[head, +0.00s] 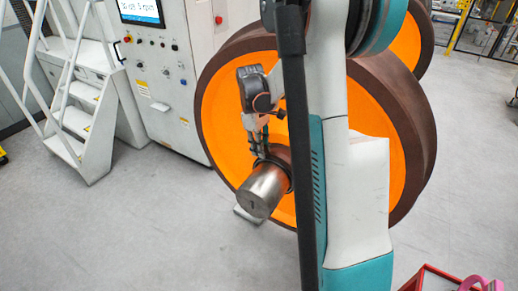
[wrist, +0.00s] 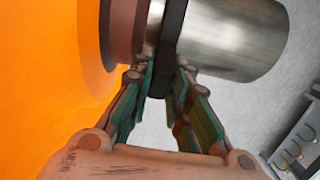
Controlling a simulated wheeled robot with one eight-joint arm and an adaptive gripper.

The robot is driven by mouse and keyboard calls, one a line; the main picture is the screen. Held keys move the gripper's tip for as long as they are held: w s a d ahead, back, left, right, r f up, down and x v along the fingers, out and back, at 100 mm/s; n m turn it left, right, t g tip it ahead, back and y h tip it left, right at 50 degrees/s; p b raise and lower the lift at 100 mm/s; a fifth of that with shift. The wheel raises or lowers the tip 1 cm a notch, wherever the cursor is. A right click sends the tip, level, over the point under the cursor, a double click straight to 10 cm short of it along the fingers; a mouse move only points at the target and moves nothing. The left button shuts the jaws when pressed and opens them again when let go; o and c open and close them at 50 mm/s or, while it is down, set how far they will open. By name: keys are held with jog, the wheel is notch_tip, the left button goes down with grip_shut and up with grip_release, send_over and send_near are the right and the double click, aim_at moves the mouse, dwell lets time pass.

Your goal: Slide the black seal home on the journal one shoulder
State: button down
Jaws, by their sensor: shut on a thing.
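The black seal (wrist: 168,50) is a dark ring around the bare steel journal (wrist: 230,40). In the wrist view a narrow strip of bright metal shows between the seal and the brown shoulder (wrist: 123,35) beside the orange wheel face. My gripper (wrist: 165,78) is shut on the seal, one finger on each side of it. In the head view my gripper (head: 259,154) reaches down to the journal (head: 264,191), which sticks out from the orange wheel (head: 226,125). The seal shows there as a thin dark ring (head: 291,178). Its far side is hidden.
A control cabinet (head: 170,75) with a screen and white steps (head: 85,100) stand at the left. A red cart (head: 430,278) with a pink item is at the lower right. The wrist view shows a tray edge (wrist: 298,150) at right. The grey floor before the journal is clear.

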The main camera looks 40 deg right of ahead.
jog(key=shift+w+d, duration=0.35)
jog(key=shift+d, duration=0.5)
jog(key=c, duration=1.4)
grip_release()
jog(key=shift+c, duration=0.2)
notch_tip(320, 180, up, 12)
jog(key=w, duration=0.1)
jog(key=shift+w+a, duration=0.2)
jog(key=shift+a, duration=0.1)
